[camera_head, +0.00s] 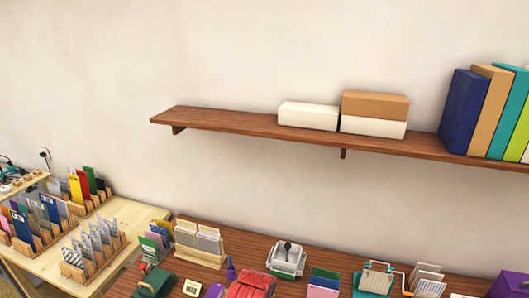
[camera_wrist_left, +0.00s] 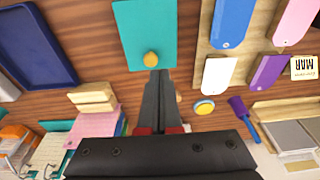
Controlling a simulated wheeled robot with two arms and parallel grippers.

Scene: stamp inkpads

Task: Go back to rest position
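My left gripper (camera_wrist_left: 158,74) shows in the left wrist view, its two black fingers pressed together with nothing visible between them. Its tips overlap the lower edge of a teal rectangular piece (camera_wrist_left: 132,28) in the picture. A small orange-yellow knob (camera_wrist_left: 151,58) lies just beyond the tips; I cannot tell whether they touch it. Neither gripper is in the head view, and my right gripper is not in any view.
A wooden desk (camera_head: 196,285) crowded with stationery runs along the bottom of the head view. A wall shelf (camera_head: 235,125) above holds boxes (camera_head: 375,104) and books (camera_head: 463,110). A lighter table (camera_head: 130,215) with card racks stands at left. In the wrist view, a blue tray (camera_wrist_left: 66,79) lies upper left.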

